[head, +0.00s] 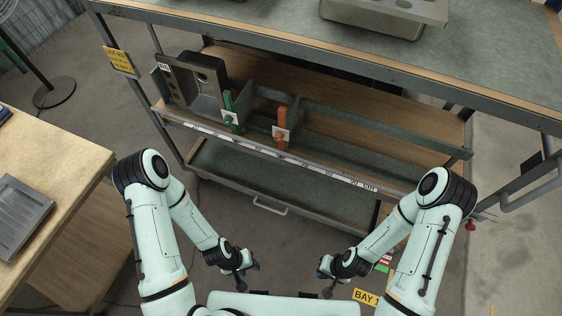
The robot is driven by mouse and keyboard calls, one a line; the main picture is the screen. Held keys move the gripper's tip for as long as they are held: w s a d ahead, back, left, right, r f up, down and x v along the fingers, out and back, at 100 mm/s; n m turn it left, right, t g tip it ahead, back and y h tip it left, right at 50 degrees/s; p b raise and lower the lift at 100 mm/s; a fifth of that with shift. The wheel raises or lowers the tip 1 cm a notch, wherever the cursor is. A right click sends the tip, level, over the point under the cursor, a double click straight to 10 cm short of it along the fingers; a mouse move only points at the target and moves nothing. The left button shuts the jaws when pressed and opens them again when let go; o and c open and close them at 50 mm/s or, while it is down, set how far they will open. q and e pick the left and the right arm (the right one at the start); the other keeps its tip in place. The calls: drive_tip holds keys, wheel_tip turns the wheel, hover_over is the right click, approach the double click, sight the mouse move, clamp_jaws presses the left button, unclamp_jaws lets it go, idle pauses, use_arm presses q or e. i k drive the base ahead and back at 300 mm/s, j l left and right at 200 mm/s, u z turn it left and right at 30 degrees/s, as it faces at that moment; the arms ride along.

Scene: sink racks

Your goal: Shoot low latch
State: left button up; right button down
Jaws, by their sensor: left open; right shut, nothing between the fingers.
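A rack stands ahead with a middle shelf behind a front rail (270,152) marked like a ruler. A green upright lever (228,101) with a pale plate sits at the shelf's left part. An orange upright lever (282,120) with a pale plate stands to its right. I cannot tell which part is the low latch. My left gripper (241,284) is open and empty, low in front of the rack. My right gripper (327,291) is shut with nothing in it, also low in front. Both are well apart from the levers.
A grey block-like fixture (190,82) stands at the shelf's left end. Below is a lower tray (235,178) with a bar handle (270,206). A grey basin (385,18) sits on the top surface. A wooden table (55,150) is at left. The shelf's right part is clear.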

sight(470, 227)
drive_tip(key=z, duration=0.4)
drive_tip(key=l+z, duration=0.1)
drive_tip(key=z, duration=1.2)
drive_tip(key=i+z, duration=0.1)
drive_tip(key=z, duration=0.3)
drive_tip(key=u, duration=2.35)
drive_tip(key=z, duration=2.35)
